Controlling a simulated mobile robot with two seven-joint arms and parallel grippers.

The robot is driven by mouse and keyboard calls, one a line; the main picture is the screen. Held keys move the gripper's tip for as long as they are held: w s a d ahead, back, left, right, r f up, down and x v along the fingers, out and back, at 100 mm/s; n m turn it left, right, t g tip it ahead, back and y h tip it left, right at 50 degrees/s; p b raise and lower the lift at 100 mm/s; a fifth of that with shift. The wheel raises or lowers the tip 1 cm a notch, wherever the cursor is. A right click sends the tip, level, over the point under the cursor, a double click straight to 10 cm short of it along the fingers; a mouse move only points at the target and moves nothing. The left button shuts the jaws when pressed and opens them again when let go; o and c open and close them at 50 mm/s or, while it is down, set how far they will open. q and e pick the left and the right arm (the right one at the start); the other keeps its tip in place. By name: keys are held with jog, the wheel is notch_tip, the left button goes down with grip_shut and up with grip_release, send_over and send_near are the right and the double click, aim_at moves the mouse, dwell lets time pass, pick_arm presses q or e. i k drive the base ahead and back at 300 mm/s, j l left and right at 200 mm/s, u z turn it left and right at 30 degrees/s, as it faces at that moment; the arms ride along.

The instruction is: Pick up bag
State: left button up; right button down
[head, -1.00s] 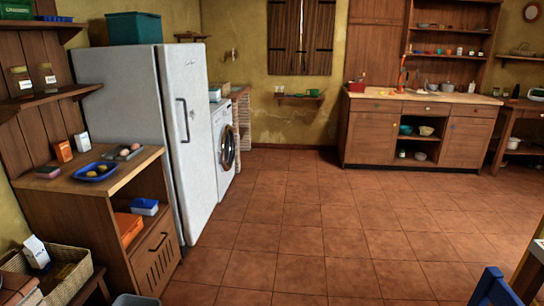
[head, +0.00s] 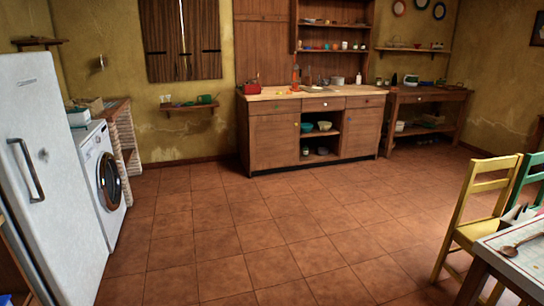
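I cannot make out a bag in the head view. Neither of my grippers is in view.
A white fridge (head: 50,165) and a washing machine (head: 102,180) stand at the left. A wooden counter (head: 275,137) and side table (head: 425,97) line the back. A yellow chair (head: 472,205) and table (head: 520,262) with a wooden spoon (head: 522,244) are at right. The tiled floor (head: 250,220) between is clear.

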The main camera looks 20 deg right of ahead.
aim_at(519, 213)
jog(key=i+z, duration=0.7)
jog(key=i+j+z, duration=0.3)
jog(key=i+z, duration=0.2)
jog(key=z, duration=0.15)
jog(key=i+j+z, duration=0.15)
jog(key=z, duration=0.25)
jog(key=i+j+z, duration=0.2)
jog(key=z, duration=0.15)
jog(key=i+j+z, duration=0.6)
jog(key=j+z, duration=0.3)
jog(key=i+j+u, duration=0.4)
jog(key=i+u, duration=0.15)
jog(key=i, duration=0.15)
jog(key=i+j+u, duration=0.25)
jog(key=i, duration=0.35)
jog(key=i+u, duration=0.3)
jog(key=i, duration=0.3)
jog(key=i+z, duration=0.25)
jog(key=i, duration=0.15)
jog(key=i+j+z, duration=0.35)
jog(key=i+z, duration=0.15)
jog(key=i, duration=0.2)
jog(key=i+j+z, duration=0.25)
jog(key=z, duration=0.2)
jog(key=i+j+z, duration=0.45)
jog(key=k+l, duration=0.1)
